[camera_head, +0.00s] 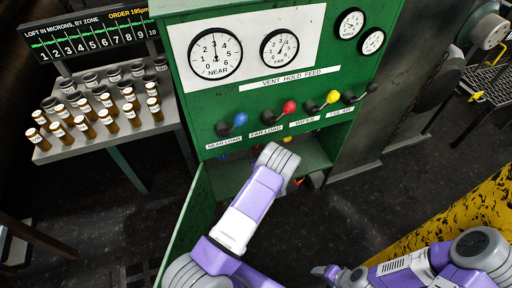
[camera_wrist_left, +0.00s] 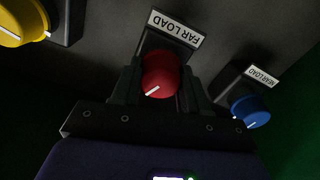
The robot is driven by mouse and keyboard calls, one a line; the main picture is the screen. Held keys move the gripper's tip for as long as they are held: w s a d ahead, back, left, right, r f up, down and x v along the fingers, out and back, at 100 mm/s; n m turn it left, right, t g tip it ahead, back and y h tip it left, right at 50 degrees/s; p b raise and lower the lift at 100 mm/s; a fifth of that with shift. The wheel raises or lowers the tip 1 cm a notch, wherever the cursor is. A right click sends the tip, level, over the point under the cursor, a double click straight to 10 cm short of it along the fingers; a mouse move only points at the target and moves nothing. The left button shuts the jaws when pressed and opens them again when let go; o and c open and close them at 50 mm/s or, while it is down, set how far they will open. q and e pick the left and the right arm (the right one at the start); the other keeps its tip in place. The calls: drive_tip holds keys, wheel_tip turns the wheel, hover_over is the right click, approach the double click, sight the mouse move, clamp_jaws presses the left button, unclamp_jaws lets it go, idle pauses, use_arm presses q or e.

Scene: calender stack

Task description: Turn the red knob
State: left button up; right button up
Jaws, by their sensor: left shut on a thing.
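The red knob (camera_wrist_left: 160,76) sits under a white FAR LOAD label (camera_wrist_left: 177,29) in the left wrist view, with a white pointer mark at its lower left. My left gripper (camera_wrist_left: 158,92) has a dark finger on each side of it and is shut on it. In the head view my left wrist covers the gripper, low in front of the green cabinet (camera_head: 195,104). A separate red ball (camera_head: 289,106) on a black lever shows above, on the cabinet front. My right gripper (camera_head: 326,271) is low in the head view, away from the cabinet; its fingers are too small to read.
A blue knob (camera_wrist_left: 249,111) and a yellow knob (camera_wrist_left: 22,22) flank the red one. Dials and blue and yellow ball levers are above on the cabinet front. A table (camera_head: 67,152) with several small bottles stands left. A yellow worn barrier (camera_head: 440,215) is at right.

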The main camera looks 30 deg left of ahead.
sight(257, 148)
use_arm(q)
drive_tip(key=o, duration=1)
drive_tip(key=shift+o, duration=0.2)
drive_tip(key=p+v, duration=0.2)
drive_tip(key=v, duration=0.4)
drive_tip(key=shift+s+d, duration=0.1)
drive_tip(key=shift+d, duration=0.1)
drive_tip(key=shift+s+d, duration=0.45)
